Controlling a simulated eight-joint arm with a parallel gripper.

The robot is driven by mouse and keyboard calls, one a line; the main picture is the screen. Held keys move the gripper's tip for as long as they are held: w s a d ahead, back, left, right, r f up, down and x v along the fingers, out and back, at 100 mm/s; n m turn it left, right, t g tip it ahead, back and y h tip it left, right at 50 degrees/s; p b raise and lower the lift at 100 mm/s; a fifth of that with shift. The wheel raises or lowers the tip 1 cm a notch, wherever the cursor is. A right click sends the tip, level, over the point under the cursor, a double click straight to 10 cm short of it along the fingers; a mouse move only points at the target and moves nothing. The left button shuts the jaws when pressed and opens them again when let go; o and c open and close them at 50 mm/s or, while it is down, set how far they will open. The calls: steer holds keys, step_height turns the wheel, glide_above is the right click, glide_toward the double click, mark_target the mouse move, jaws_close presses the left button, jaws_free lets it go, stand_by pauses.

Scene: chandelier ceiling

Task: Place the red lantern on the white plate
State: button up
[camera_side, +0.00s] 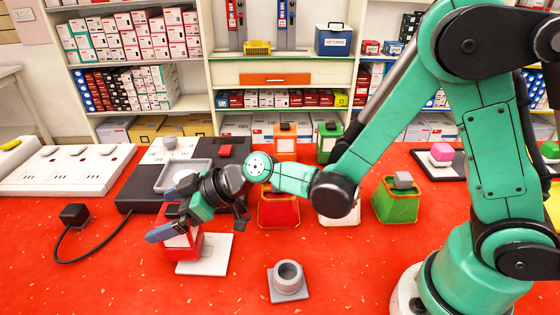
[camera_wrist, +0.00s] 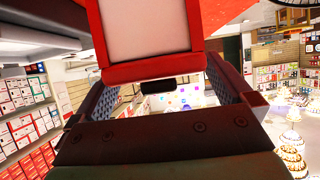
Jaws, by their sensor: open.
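The red lantern (camera_side: 184,248), a red frame with pale panels, stands upright at the left part of the white plate (camera_side: 217,252). Its base appears to rest on the plate, though the exact contact is hard to see. My gripper (camera_side: 173,212) is open around the lantern's upper part, with one blue-grey finger in front and the other behind. In the wrist view the lantern (camera_wrist: 145,28) shows a red frame and pale panel, just beyond and between the spread fingers (camera_wrist: 160,88). The gripper hides part of the lantern's top.
A grey block with a round cup (camera_side: 288,280) lies front of centre. A dark red lantern (camera_side: 278,210), a green lantern (camera_side: 397,203) and others stand right and behind. A black box with a cable (camera_side: 75,214) lies left. The front left of the red table is clear.

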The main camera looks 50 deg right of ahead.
steer(key=s+d+r+m+h, duration=0.1)
steer(key=s+d+m+h, duration=0.2)
steer(key=d, duration=0.3)
steer(key=s+d+r+m+g+h, duration=0.1)
steer(key=s+d+r+m+h, duration=0.1)
steer(key=d, duration=0.4)
steer(key=s+d+r+m+h, duration=0.2)
steer(key=s+d+m+h, duration=0.1)
steer(key=s+d, duration=0.3)
steer(key=shift+s+d+r+m+g+h, duration=0.25)
steer(key=shift+s+d+m+g+h, duration=0.1)
steer(key=shift+d+m, duration=0.2)
